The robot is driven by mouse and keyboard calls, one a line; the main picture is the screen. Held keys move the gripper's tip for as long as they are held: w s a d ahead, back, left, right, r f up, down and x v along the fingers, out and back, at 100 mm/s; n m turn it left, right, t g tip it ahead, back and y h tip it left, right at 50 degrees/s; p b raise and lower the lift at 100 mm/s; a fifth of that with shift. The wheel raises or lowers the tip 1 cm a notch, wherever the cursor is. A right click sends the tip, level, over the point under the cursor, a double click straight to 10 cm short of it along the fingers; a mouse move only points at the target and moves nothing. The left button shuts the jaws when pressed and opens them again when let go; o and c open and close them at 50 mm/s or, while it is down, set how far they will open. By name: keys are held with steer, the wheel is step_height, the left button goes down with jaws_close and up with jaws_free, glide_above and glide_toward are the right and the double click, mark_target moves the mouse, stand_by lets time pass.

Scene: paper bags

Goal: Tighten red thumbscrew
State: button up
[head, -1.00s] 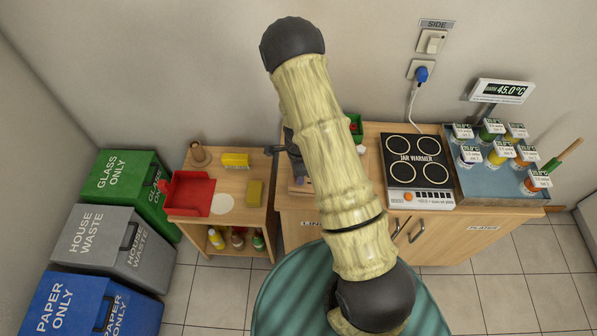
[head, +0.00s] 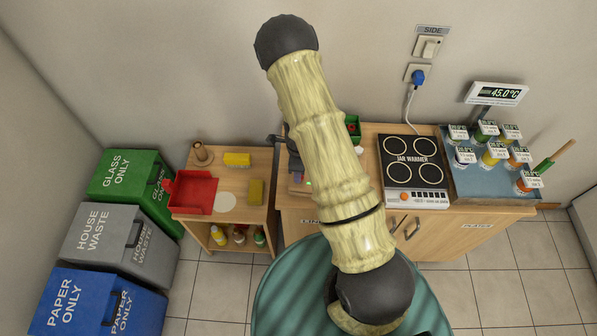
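I cannot make out a red thumbscrew in the head view. My arm's thick, pale, bark-like links cross the middle of the picture and cover part of the wooden counter (head: 297,210). Just right of the arm, a green bin (head: 353,124) holds something small and red.
A jar warmer (head: 414,172) and a blue tray (head: 475,187) of labelled jars stand on the right. A low shelf unit (head: 258,217) on the left carries a red tray (head: 194,192) and yellow blocks. Several waste bins line the left; tiled floor is clear at the right.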

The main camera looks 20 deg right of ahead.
steer(key=shift+r+p, duration=0.95)
steer(key=shift+r, duration=0.5)
steer(key=shift+r, duration=0.6)
step_height(320, 180, up, 16)
steer(key=b, duration=0.2)
